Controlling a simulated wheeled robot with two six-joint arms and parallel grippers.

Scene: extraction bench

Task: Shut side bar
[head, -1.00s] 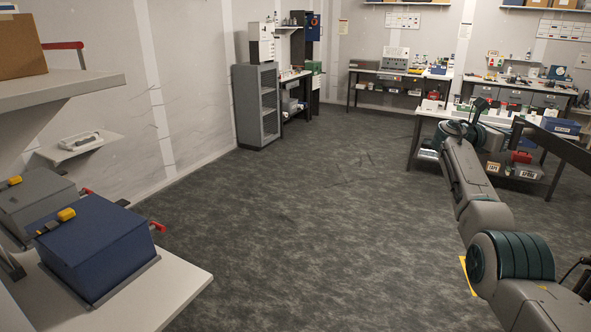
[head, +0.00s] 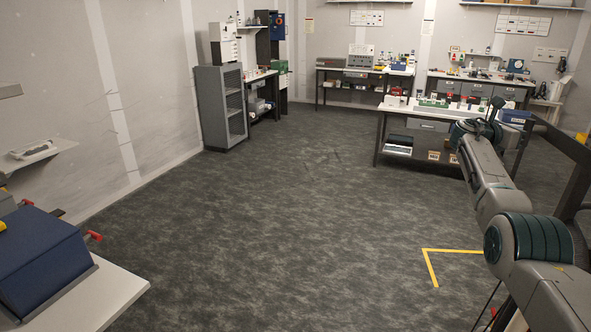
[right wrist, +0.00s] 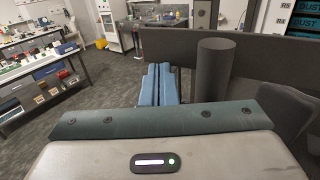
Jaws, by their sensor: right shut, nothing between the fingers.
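A dark bar (head: 562,136) runs slantwise at the right edge of the head view, beside my right arm; I take it for the side bar. In the right wrist view a long dark bar (right wrist: 275,52) crosses the upper right, with a thick dark upright cylinder (right wrist: 212,70) in front of it. My right gripper (right wrist: 159,70) shows there as two blue fingers pressed together, empty, left of the cylinder. I cannot tell whether it touches the bar. In the head view its fingertips are hard to make out at the arm's far end. My left gripper is out of view.
A white bench (head: 40,300) with a blue box (head: 40,262) is at the lower left. A grey cabinet (head: 221,108) stands by the left wall. A loaded workbench (head: 400,107) stands beyond my right arm. The middle floor is clear, with a yellow corner mark (head: 432,270).

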